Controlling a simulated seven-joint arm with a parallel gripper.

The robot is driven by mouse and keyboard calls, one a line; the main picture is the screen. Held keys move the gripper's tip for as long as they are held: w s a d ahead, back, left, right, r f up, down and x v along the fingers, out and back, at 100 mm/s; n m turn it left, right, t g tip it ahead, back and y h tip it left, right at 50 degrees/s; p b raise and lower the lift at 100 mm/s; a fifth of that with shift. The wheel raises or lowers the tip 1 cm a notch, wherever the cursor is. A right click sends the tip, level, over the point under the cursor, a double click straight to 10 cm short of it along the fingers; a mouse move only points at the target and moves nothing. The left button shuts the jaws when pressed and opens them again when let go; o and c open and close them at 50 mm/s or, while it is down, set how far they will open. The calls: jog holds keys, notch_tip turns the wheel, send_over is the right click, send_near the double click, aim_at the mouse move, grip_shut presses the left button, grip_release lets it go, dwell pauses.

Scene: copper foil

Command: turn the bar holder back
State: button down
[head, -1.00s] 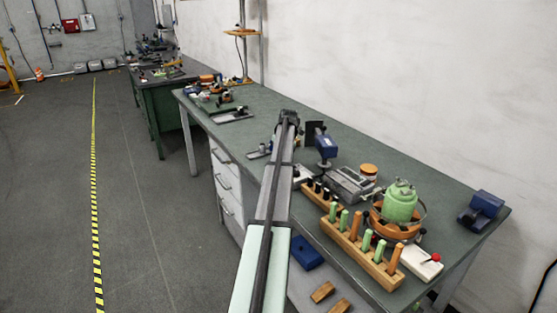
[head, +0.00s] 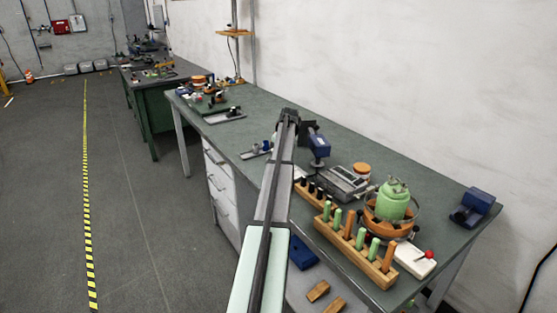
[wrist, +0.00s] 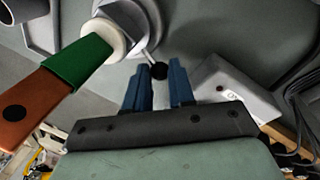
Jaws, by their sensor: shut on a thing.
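In the wrist view, a grey round-bodied holder (wrist: 160,22) at the top has a white collar (wrist: 104,38), with a bar (wrist: 60,80) of orange and green sticking out to the lower left. A thin lever ends in a black ball knob (wrist: 159,71). My gripper (wrist: 159,74) has its blue fingers on either side of this knob and is shut on it. In the head view, the end of my arm (head: 288,118) is over the bench, and it hides the fingers and most of the holder.
A pale box with a red dot (wrist: 235,90) is close right of my fingers, with dark cables beyond. On the bench (head: 400,165) are a blue device (head: 318,145), a grey instrument (head: 345,183), a wooden peg rack (head: 350,250) and a green canister (head: 393,202).

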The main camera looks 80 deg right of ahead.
jog(key=shift+s+d, duration=0.2)
jog(key=shift+d, duration=0.05)
dwell(0.4)
jog(key=c, duration=1)
grip_release()
jog(key=shift+w+a, duration=0.1)
jog(key=shift+r, duration=0.1)
jog(key=s+r, duration=0.1)
jog(key=r, duration=0.8)
jog(key=s+r, duration=0.1)
jog(key=r, duration=0.3)
jog(key=shift+s+a+r, duration=0.1)
jog(key=shift+s+r, duration=0.1)
jog(key=shift+s, duration=0.15)
jog(key=shift+o, duration=0.2)
